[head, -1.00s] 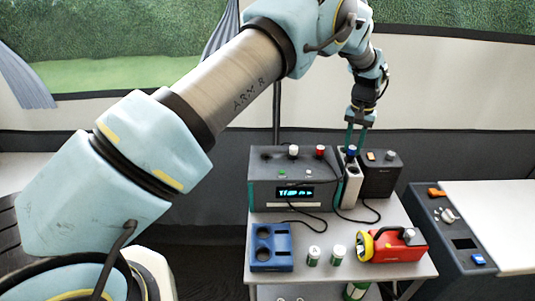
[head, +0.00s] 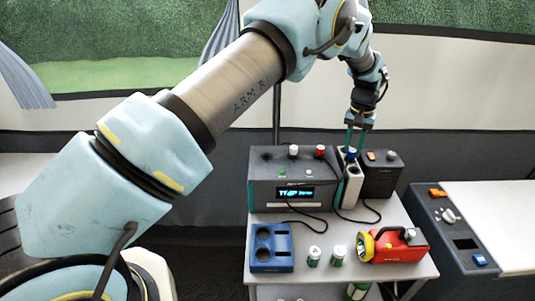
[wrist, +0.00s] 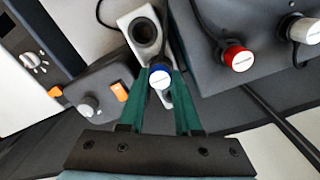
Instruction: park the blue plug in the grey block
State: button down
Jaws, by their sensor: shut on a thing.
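The blue plug (wrist: 158,72), with a pale round top, is between the green fingers of my gripper (wrist: 161,80). My gripper is shut on it. In the head view the blue plug (head: 351,153) is at the top rear of the upright grey block (head: 350,188), with my gripper (head: 355,148) reaching down from above. In the wrist view the grey block (wrist: 128,20) shows one open, empty round socket. The plug lines up with the block's other end. The fingers hide its lower part, so I cannot tell how deep it sits.
A dark power unit (head: 262,190) with red and white plugs stands left of the block, and a dark box (head: 384,180) right. Cables lie in front. A blue holder (head: 271,262), two small cans and a red torch (head: 402,248) occupy the table's front.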

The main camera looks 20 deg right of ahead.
aim_at(352, 150)
jog(key=shift+f, duration=0.2)
jog(key=shift+c, duration=1.4)
grip_release()
jog(key=shift+r, duration=0.15)
jog(key=shift+r+p, duration=1.75)
jog(key=shift+r, duration=1.7)
jog(key=shift+w, duration=0.1)
